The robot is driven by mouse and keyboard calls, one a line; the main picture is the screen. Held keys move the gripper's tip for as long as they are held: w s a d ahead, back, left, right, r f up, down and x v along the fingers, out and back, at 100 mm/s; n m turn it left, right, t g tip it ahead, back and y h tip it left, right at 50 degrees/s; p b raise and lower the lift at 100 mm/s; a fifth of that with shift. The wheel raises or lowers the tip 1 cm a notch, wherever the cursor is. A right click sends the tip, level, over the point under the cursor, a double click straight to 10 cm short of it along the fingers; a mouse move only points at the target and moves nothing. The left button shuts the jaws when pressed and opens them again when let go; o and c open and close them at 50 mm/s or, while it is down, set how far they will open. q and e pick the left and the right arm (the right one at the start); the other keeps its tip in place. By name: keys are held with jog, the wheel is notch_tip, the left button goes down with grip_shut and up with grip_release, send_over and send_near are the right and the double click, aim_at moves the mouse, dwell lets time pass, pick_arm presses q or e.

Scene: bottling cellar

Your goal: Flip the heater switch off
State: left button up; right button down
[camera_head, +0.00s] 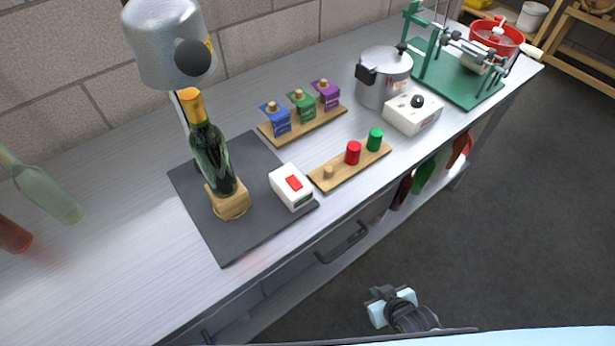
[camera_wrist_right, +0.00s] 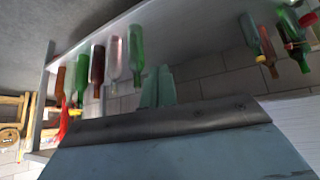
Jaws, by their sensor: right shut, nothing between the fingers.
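A white switch box (camera_head: 292,187) with a red rocker (camera_head: 293,183) sits on the dark mat (camera_head: 238,248), right of the bottle. I cannot tell which way the rocker is tipped. A silver dome-shaped heater (camera_head: 165,50) hangs above a dark green bottle (camera_head: 212,155) with a gold cap, which stands on a wooden block. A second white box (camera_head: 412,110) with a black knob stands by the steel pot (camera_head: 385,80). My right gripper (camera_head: 395,305) is below the bench's front edge, well away from both boxes. Its fingers (camera_wrist_right: 158,88) are shut and empty. My left gripper is out of view.
Wooden racks with colored boxes (camera_head: 302,107) and colored caps (camera_head: 353,153) stand between mat and pot. A green hand-cranked machine (camera_head: 450,70) stands at the far right. Glass bottles (camera_head: 50,195) lie at left. A drawer handle (camera_head: 342,245) juts from the bench front.

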jog(key=w+a+r+n+t+y, duration=0.1)
jog(key=a+r, duration=0.3)
jog(key=r, duration=0.7)
jog(key=w+a+r+n+t+y, duration=0.1)
jog(key=w+a+r+t+y, duration=0.2)
jog(key=r, duration=0.8)
jog(key=w+a+r+n+t+y+p, duration=0.1)
jog(key=a+r, duration=0.4)
jog(key=r, duration=0.6)
jog(key=w+t+y, duration=0.1)
jog(key=w+y, duration=0.1)
jog(key=shift+w+a+r+t, duration=0.3)
jog(key=shift+a+r, duration=0.05)
send_over(300, 187)
jog(key=shift+s+d+f, duration=0.35)
jog(key=shift+s+f, duration=0.1)
jog(key=shift+f, duration=0.1)
jog(key=shift+w+a+f, duration=0.15)
jog(key=shift+w+f, duration=0.05)
jog(key=shift+f, duration=0.45)
jog(key=shift+w+a+f, duration=0.1)
jog(key=shift+w+f, duration=0.1)
jog(key=shift+f, duration=0.4)
jog(key=shift+f+b, duration=0.4)
jog(key=shift+f, duration=0.45)
